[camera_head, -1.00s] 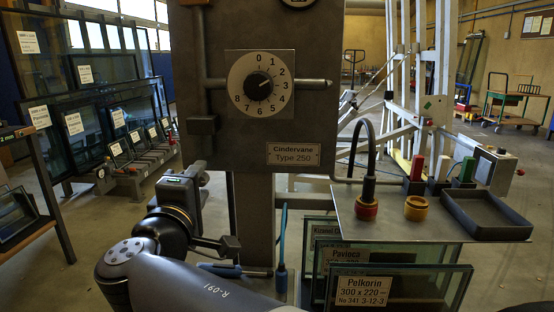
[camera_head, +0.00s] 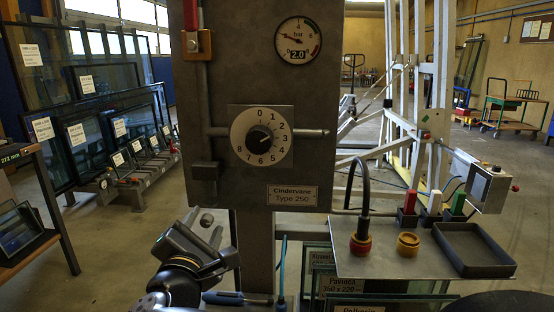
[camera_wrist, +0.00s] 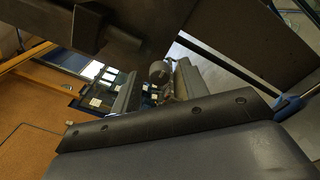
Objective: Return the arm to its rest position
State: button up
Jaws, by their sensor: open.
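My gripper (camera_head: 216,234) is in the lower middle-left of the head view, in front of the grey column and below the left part of the dark panel. Its two fingers stand apart with nothing between them. In the wrist view the spread fingers (camera_wrist: 155,86) also show, with floor and the distant glass racks behind them. The dark wrist joint (camera_head: 178,280) shows below the gripper. Most of my arm is out of the head view. The gripper appears clear of the dial (camera_head: 261,136).
The panel carries a pressure gauge (camera_head: 298,41) reading 2.0 and a red-handled lever (camera_head: 198,42). At right, a metal shelf (camera_head: 350,262) holds a black hose end, a brass ring (camera_head: 408,244) and a black tray (camera_head: 475,250). Labelled glass panes (camera_head: 340,287) stand below it.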

jog(key=n+p, duration=0.1)
jog(key=p, duration=0.1)
jog(key=n+p, duration=0.4)
jog(key=shift+r+p, duration=0.25)
jog(key=shift+p, duration=0.05)
jog(key=shift+f+n+p, duration=0.15)
jog(key=shift+n+p, duration=0.35)
jog(key=shift+p, duration=0.1)
jog(key=shift+f, duration=0.1)
